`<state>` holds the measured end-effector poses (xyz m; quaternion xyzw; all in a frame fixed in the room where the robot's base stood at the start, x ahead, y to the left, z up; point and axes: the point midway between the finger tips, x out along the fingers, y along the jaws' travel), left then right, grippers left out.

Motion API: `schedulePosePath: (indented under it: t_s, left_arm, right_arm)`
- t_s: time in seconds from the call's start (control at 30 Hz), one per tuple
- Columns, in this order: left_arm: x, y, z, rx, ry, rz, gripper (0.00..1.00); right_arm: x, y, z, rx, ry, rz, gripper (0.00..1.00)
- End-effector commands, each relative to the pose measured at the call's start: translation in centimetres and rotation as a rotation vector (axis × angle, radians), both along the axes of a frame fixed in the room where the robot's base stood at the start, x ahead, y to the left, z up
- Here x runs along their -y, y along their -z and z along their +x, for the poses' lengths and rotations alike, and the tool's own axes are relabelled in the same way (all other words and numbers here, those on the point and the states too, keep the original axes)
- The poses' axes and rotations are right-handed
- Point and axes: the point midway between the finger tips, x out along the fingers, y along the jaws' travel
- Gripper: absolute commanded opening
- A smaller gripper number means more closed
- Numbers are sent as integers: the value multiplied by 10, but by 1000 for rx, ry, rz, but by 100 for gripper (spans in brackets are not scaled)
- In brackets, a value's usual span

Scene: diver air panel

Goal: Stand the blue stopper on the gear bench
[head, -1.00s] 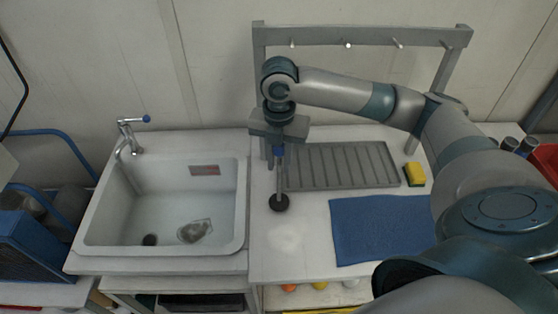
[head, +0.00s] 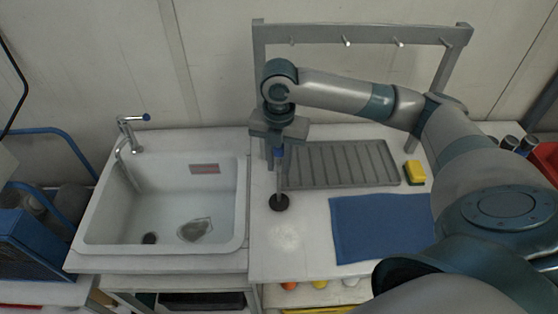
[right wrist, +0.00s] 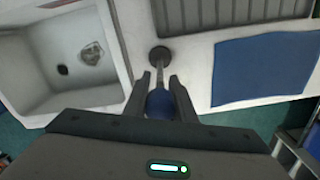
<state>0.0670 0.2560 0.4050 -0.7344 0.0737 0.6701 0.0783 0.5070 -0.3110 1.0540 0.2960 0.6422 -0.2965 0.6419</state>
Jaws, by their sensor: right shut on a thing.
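The blue stopper (head: 279,152) has a blue grip, a thin grey rod and a round black disc at its foot (head: 279,202). My right gripper (head: 279,143) points down and is shut on the blue grip. The stopper hangs upright from it, disc down, over the white gear bench (head: 300,245), just right of the sink. I cannot tell whether the disc touches the bench top. The right wrist view shows the blue grip (right wrist: 160,104) between the two fingers, with the disc beyond it. My left gripper is not in view.
The white sink (head: 165,215) with a tap (head: 128,132) is on the left. A grey ribbed tray (head: 340,165), a yellow sponge (head: 414,172) and a blue mat (head: 380,230) lie on the bench. A grey rack with pegs (head: 360,38) stands behind. The bench front is clear.

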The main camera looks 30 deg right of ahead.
Motion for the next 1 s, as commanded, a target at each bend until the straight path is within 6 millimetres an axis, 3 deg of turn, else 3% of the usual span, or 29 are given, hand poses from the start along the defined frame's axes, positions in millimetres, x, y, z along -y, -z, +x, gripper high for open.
schedulePosePath:
  t_s: [0.37, 0.4, 0.47, 0.67, 0.8, 1.0]
  left_arm:
    - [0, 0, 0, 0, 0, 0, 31]
    - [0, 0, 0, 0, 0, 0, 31]
    - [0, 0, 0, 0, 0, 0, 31]
    - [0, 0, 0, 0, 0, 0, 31]
    - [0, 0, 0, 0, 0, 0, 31]
    - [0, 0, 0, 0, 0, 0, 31]
  right_arm:
    - [0, 3, 0, 1, 0, 0, 0]
    - [0, 3, 0, 2, 0, 1, 31]
    - [0, 3, 0, 2, 0, 1, 45]
    - [0, 3, 0, 1, 0, 0, 45]
    - [0, 4, 0, 0, 0, 0, 67]
    - [0, 4, 0, 0, 0, 0, 67]
